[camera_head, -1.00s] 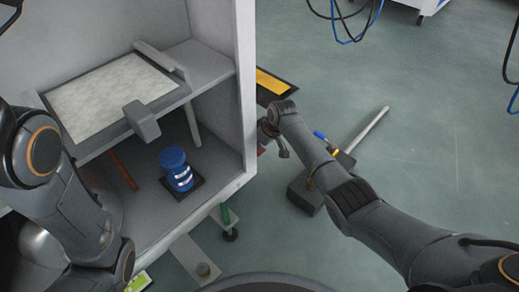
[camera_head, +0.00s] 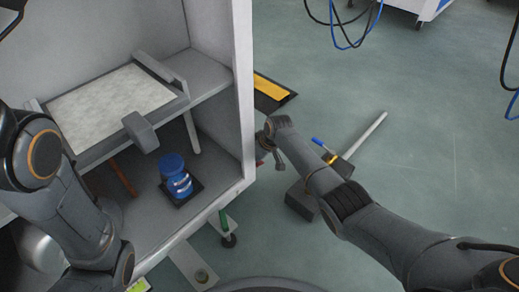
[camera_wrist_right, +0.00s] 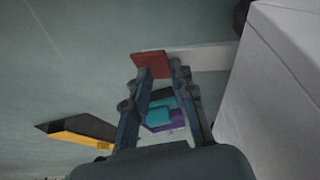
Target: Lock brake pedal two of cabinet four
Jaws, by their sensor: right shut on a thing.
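The cabinet (camera_head: 243,90) is a grey-white box on the left of the head view. A red pedal (camera_wrist_right: 150,65) shows at the fingertips of my right gripper (camera_wrist_right: 162,72) in the right wrist view, by a pale bracket. My right gripper is shut on this red pedal, low beside the cabinet's right side. In the head view my right arm mostly hides the pedal; only a small red bit shows.
A blue cylinder (camera_head: 176,176) stands on the cabinet's lower shelf. A yellow-and-black floor plate (camera_head: 272,91) lies behind my right gripper. A dark block (camera_head: 301,198) and a pale bar (camera_head: 367,137) lie beside my right forearm.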

